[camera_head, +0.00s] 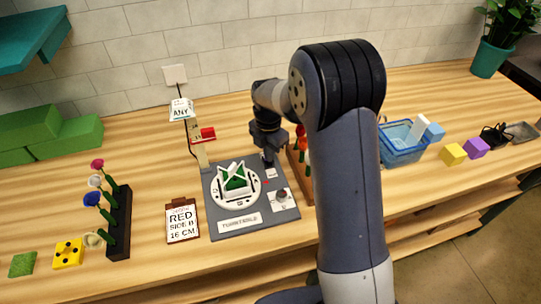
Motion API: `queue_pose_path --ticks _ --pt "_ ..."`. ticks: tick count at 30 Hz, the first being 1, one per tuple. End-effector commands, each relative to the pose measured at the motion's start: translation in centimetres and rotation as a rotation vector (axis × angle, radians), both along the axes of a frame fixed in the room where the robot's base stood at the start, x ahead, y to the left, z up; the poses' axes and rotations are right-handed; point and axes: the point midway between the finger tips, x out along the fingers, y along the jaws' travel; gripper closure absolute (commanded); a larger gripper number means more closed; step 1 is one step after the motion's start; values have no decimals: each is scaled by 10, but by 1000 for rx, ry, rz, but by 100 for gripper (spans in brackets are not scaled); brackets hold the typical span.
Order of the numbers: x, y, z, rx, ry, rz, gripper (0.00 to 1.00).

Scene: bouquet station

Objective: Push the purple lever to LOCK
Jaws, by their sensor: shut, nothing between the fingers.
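I cannot make out a purple lever or a LOCK mark; my arm and gripper cover part of the area where they could be. A grey board (225,213) labelled TURNTABLE lies on the table, with a round white dial (218,193) holding a green block in a white frame. A dark knob (282,194) sits on a white plate at the board's right. My gripper (268,161) points down over the board's back right corner, just behind a small white label (271,173). Its fingers are shut and look empty; whether they touch anything is hidden.
A card stand (181,110) rises behind the board. A wooden flower rack (296,172) is close right of my gripper. Farther right are a blue basket (401,151) and a purple cube (476,148).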

Motion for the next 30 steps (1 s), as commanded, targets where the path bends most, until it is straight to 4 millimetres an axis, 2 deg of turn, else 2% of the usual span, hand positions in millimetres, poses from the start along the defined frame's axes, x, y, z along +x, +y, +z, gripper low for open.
queue_pose_path --ticks 1,25,30 --pt "12 2 3 7 -42 0 100" --pt "4 0 17 9 -47 0 100" --pt "4 1 28 9 -47 0 100"
